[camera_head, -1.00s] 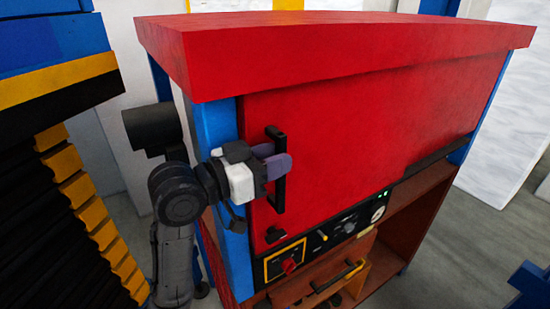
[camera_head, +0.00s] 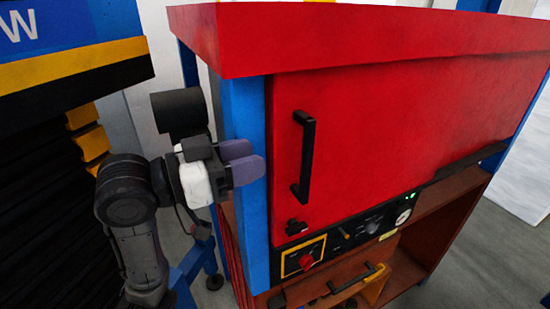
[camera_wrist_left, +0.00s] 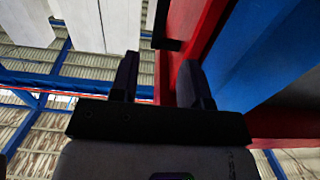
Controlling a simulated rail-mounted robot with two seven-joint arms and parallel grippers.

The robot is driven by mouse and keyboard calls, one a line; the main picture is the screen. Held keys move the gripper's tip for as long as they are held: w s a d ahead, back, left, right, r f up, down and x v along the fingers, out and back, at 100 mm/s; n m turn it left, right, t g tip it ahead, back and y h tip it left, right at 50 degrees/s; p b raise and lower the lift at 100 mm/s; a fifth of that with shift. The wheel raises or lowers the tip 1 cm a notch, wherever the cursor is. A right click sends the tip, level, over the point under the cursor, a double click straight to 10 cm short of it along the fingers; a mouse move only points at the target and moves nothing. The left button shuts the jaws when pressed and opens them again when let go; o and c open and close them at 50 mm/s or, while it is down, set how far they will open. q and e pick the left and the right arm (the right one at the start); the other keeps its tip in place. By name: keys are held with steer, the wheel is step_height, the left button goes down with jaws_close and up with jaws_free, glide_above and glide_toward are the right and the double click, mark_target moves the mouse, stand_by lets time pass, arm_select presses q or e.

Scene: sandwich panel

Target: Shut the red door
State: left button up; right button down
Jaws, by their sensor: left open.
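The red door (camera_head: 400,130) is the large red front panel of the red cabinet. In the head view it lies flush with the front, with no clear gap along its edges. Its black vertical handle (camera_head: 304,157) is at its left side. My left gripper (camera_head: 243,165) is in front of the blue left post, to the left of the handle and apart from it. The left wrist view shows its two dark fingers (camera_wrist_left: 160,85) spread apart with nothing between them. My right gripper is in neither view.
A black control strip (camera_head: 350,237) with a red knob and gauge runs below the door. A brown lower compartment with a yellow-black handle (camera_head: 357,279) is beneath it. A blue-yellow-black unit (camera_head: 70,70) stands close on the left. Grey floor shows at right.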

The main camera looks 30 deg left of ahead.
arm_select(q)
steer(key=shift+b+v, duration=0.4)
steer(key=shift+v, duration=1.65)
steer(key=w+a+n+t+y, duration=0.3)
steer(key=a+t+y, duration=0.15)
steer(key=y, duration=0.35)
steer(key=s+d+f+n+g+y+p, duration=0.1)
steer(key=s+f+g+y+p, duration=0.15)
steer(key=f, duration=1.05)
steer(key=s+d+f+n+g+y+p, duration=0.1)
steer(key=f+g+y+p, duration=0.2)
steer(key=f, duration=1)
steer(key=s+d+f+g+h+p, duration=0.1)
steer(key=s+f+g, duration=0.3)
steer(key=s+f, duration=0.4)
steer(key=s+d+f+g+h+p, duration=0.1)
steer(key=s+d+f+g+p, duration=0.2)
steer(key=s+f, duration=0.6)
steer(key=s+g, duration=0.2)
steer(key=s, duration=0.3)
steer(key=shift+s+d+f+n+g+h, duration=0.3)
steer(key=shift+s+d+h, duration=0.05)
